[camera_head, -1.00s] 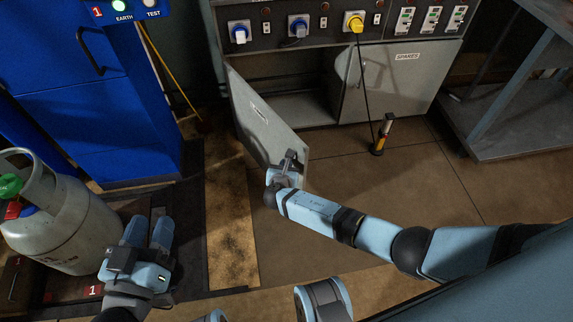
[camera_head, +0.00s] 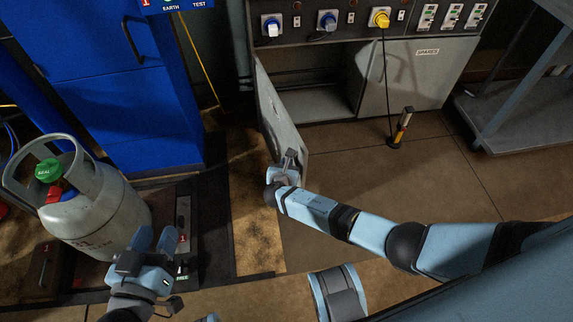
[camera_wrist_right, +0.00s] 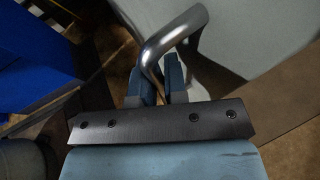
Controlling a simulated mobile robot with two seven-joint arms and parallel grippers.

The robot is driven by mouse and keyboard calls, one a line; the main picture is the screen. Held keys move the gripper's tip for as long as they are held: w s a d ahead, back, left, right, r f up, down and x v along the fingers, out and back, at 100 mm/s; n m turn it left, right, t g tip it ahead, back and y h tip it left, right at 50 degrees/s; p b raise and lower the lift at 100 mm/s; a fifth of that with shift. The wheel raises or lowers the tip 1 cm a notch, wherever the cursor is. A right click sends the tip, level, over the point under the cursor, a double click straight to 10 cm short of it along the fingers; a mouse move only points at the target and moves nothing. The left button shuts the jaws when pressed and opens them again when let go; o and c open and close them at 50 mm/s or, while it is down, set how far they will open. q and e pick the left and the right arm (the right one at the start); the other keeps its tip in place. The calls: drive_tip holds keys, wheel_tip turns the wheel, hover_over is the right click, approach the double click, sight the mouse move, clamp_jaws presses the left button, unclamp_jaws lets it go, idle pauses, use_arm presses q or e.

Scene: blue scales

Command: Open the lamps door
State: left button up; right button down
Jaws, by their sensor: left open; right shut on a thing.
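The grey lamps door (camera_head: 280,112) is hinged at the left of the cabinet front and stands swung well out from it. A dark opening shows behind it. My right gripper (camera_head: 288,163) is at the door's free lower end. In the right wrist view its fingers (camera_wrist_right: 160,85) are closed around the bent metal handle (camera_wrist_right: 178,38), with the pale door panel (camera_wrist_right: 255,35) behind. My left gripper (camera_head: 155,242) is open and empty at the lower left, in front of the gas cylinder and apart from the door.
A grey gas cylinder (camera_head: 95,215) with a green cap stands at the left. A blue cabinet (camera_head: 120,100) is behind it. The closed spares door (camera_head: 425,80) is right of the opening. A metal bench (camera_head: 520,110) is at the right.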

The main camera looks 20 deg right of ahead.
use_arm(q)
drive_tip(key=shift+w+a, duration=0.1)
drive_tip(key=shift+a, duration=0.15)
use_arm(e)
drive_tip(key=shift+a, duration=0.25)
use_arm(q)
drive_tip(key=shift+r, duration=0.3)
use_arm(e)
drive_tip(key=c, duration=1.2)
unclamp_jaws()
use_arm(q)
drive_tip(key=shift+a, duration=0.1)
